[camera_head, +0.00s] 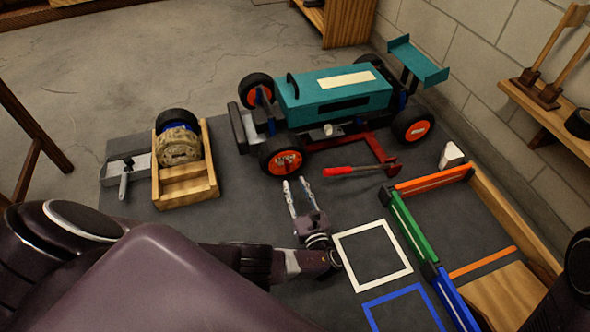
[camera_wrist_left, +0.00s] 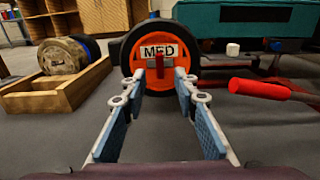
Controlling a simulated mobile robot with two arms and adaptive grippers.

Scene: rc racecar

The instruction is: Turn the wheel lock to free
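The teal racecar (camera_head: 335,95) stands on the dark mat with its orange-hubbed front wheel (camera_head: 285,160) facing me. In the left wrist view this wheel (camera_wrist_left: 128,60) carries a white "MED" label. A small red wheel lock (camera_wrist_left: 160,62) stands upright over a grey piece at the hub, below the label. My left gripper (camera_head: 295,183) is open and empty, pointing at the wheel from the near side. In the left wrist view its fingers (camera_wrist_left: 158,86) stand either side of the lock's line, apparently short of it. My right gripper is not in view.
A red-handled tool (camera_head: 345,170) lies right of the gripper, beside a red frame (camera_head: 378,146) by the car. A wooden cradle (camera_head: 186,190) with wheels stands left. White (camera_head: 346,262) and blue (camera_head: 372,312) outlined squares and a coloured-edged tray (camera_head: 412,228) lie right.

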